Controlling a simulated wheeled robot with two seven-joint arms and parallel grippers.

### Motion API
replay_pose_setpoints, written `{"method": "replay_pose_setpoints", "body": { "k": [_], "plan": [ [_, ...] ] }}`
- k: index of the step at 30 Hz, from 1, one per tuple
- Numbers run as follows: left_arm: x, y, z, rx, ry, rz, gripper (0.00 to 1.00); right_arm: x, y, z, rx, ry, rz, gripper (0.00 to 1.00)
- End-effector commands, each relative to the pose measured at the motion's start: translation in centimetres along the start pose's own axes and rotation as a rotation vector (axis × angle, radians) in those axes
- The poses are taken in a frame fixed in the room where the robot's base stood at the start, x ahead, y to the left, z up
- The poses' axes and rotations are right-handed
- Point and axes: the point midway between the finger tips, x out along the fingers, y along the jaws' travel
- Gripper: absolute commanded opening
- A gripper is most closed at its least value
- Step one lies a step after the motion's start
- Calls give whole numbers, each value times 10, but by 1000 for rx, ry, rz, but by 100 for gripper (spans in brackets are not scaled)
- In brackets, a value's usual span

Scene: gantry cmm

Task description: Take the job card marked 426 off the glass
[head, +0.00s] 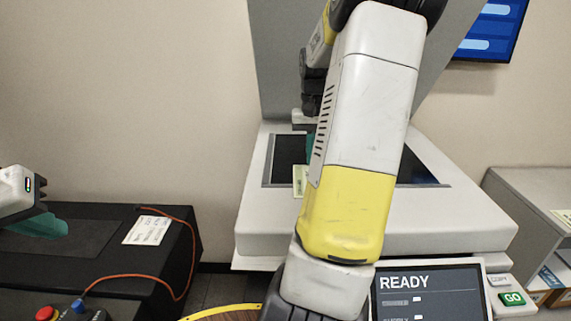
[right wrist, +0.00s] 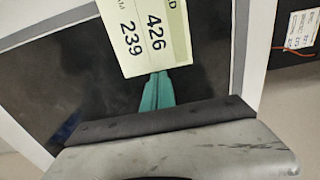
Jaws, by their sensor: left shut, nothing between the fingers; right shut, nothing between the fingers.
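The job card (right wrist: 150,30) is pale, with 426 and 239 printed on it, and lies over the dark glass (right wrist: 75,75) in the right wrist view. Its top end is cut off by the frame. My right gripper (right wrist: 157,92) has its teal fingers shut at the card's near edge, with nothing seen between them. In the head view a strip of the card (head: 299,180) shows on the glass (head: 289,151) beside my right arm, which hides much of the glass. My left gripper (head: 40,227) is shut and empty at the far left, over the black bench.
The white machine (head: 440,212) surrounds the glass, with a READY screen (head: 428,294) and a green GO button (head: 512,299) in front. The black bench (head: 105,273) holds a white label (head: 148,230), an orange cable (head: 180,285) and a red button (head: 45,313). A grey cabinet (head: 530,190) stands right.

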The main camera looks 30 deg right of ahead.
Motion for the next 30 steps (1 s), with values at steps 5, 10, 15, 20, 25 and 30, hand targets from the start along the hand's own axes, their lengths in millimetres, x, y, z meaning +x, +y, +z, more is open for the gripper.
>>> {"method": "replay_pose_setpoints", "body": {
  "k": [5,10,15,20,25,30],
  "plan": [
    [0,0,0,0,0,0,0,0,0,10,0,-1,1,0],
    [0,0,0,0,0,0,0,0,0,18,-1,-1,1,0],
    [0,0,0,0,0,0,0,0,0,27,-1,0,0,0],
    [0,0,0,0,0,0,0,0,0,35,-1,-2,0,0],
    [0,0,0,0,0,0,0,0,0,43,-1,-2,1,0],
    [0,0,0,0,0,0,0,0,0,52,-1,0,1,0]
  ]
}}
